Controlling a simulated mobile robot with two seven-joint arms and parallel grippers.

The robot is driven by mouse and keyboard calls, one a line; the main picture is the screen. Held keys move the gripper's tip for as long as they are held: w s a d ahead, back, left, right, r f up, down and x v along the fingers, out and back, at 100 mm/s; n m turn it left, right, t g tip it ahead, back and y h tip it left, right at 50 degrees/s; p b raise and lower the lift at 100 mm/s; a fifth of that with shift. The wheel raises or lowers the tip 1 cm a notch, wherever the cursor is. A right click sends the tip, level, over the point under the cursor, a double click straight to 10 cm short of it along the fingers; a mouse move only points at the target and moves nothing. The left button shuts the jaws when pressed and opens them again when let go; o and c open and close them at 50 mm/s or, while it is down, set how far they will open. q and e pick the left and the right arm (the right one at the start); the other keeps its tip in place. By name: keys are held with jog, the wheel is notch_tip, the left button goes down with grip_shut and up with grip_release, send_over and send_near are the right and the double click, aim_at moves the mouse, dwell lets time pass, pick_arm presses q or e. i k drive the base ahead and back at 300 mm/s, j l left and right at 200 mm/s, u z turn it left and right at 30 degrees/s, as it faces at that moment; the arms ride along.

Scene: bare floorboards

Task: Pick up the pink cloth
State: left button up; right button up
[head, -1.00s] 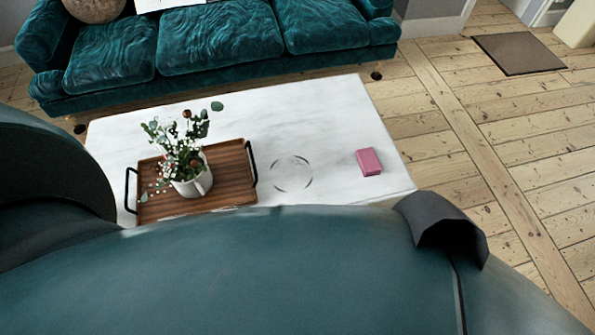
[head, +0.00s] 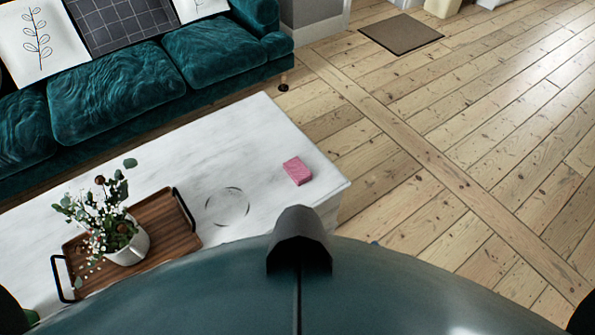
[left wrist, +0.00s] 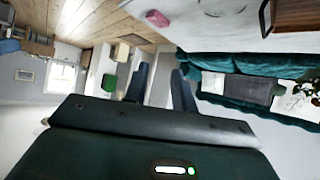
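The pink cloth (head: 297,171) is a small folded block lying flat on the white table (head: 262,136), near its right end. It also shows near the top of the left wrist view (left wrist: 157,18), where the scene appears upside down. My left gripper (left wrist: 161,78) shows in the left wrist view as two dark blue fingers standing apart with nothing between them. It is clear of the cloth. My left gripper is not visible in the head view, and my right gripper is in neither view.
A wooden tray (head: 172,222) with black handles holds a white pot of flowers (head: 131,245) left of the cloth. A thin circle mark lies between tray and cloth. A teal sofa (head: 115,100) stands behind the table. Open floorboards (head: 440,185) lie to the right, with a doormat (head: 401,34).

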aim_at(296, 170)
jog(key=u, duration=0.4)
jog(key=i+l+u, duration=0.1)
jog(key=l+u, duration=0.25)
jog(key=l, duration=0.2)
jog(key=l+u, duration=0.35)
jog(key=l, duration=0.2)
jog(key=l+u, duration=0.2)
jog(key=l, duration=0.9)
jog(key=i, duration=0.05)
